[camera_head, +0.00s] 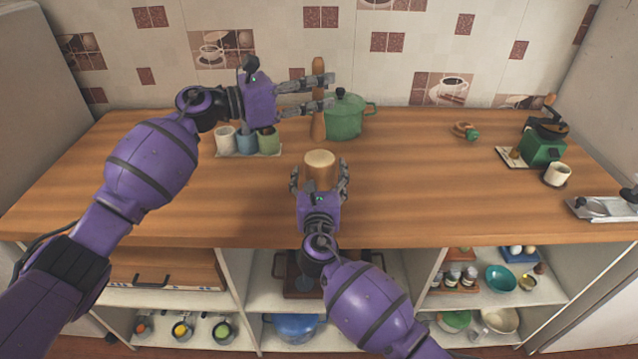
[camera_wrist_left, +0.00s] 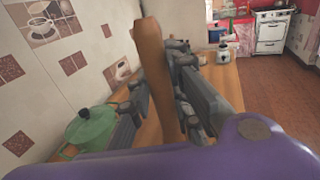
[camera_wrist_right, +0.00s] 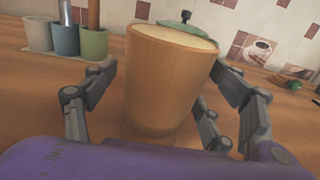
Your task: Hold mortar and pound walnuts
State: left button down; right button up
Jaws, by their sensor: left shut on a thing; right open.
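The wooden mortar (camera_head: 320,172) stands upright on the counter with a pale top. It also fills the middle of the right wrist view (camera_wrist_right: 160,85). My right gripper (camera_head: 320,180) is open, with its fingers on either side of the mortar. The long wooden pestle (camera_head: 318,125) is upright behind the mortar, beside the green pot. My left gripper (camera_head: 326,92) is shut on the pestle, which shows between its fingers in the left wrist view (camera_wrist_left: 152,65). I cannot make out any walnuts in the mortar.
A green lidded pot (camera_head: 345,120) is close right of the pestle. A tray of cups (camera_head: 248,152) stands to the left. A green grinder (camera_head: 543,150), a white cup (camera_head: 558,174) and a metal tray (camera_head: 598,208) are at the right.

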jog(key=s, duration=1.2)
